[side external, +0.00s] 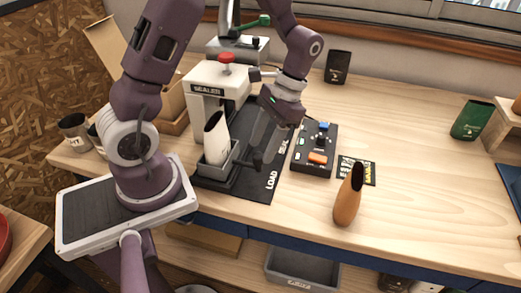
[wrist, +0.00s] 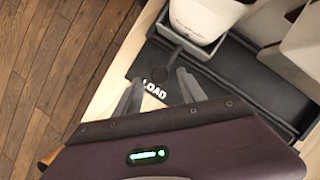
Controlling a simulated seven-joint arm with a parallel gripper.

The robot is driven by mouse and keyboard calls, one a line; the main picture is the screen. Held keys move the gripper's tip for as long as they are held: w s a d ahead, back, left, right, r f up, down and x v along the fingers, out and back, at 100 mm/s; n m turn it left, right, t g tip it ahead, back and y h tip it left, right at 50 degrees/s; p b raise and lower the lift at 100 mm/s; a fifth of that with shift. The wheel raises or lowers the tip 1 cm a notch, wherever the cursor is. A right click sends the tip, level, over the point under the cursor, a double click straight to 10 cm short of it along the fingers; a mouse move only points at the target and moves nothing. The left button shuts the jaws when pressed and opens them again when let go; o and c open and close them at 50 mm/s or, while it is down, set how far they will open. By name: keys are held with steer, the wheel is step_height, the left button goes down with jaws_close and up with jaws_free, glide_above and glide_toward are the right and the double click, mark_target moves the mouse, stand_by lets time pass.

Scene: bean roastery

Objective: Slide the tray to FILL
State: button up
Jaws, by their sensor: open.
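The dark grey tray (side external: 211,179) sits on the black mat in front of the sealer, with an upright white pouch (side external: 216,148) in it. In the wrist view the tray (wrist: 178,42) and the pouch's lower part (wrist: 195,18) are at the top. A small dark knob (wrist: 158,76) shows beside the tray, between the fingertips. My gripper (side external: 256,158) is open, pointing down just right of the tray; its fingers also show in the wrist view (wrist: 160,80). Contact with the knob cannot be told. I can read LOAD and SEAL on the mat (side external: 262,187); no FILL label is legible.
The white sealer (side external: 217,78) with a red button stands behind the tray. A control box (side external: 314,150) is right of the mat. An orange pouch (side external: 348,197) stands near the front edge. A green pouch (side external: 471,119) is farther right. The table's right middle is clear.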

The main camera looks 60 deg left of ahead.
steer(key=shift+x, duration=1.15)
jaws_close()
stand_by(0.5)
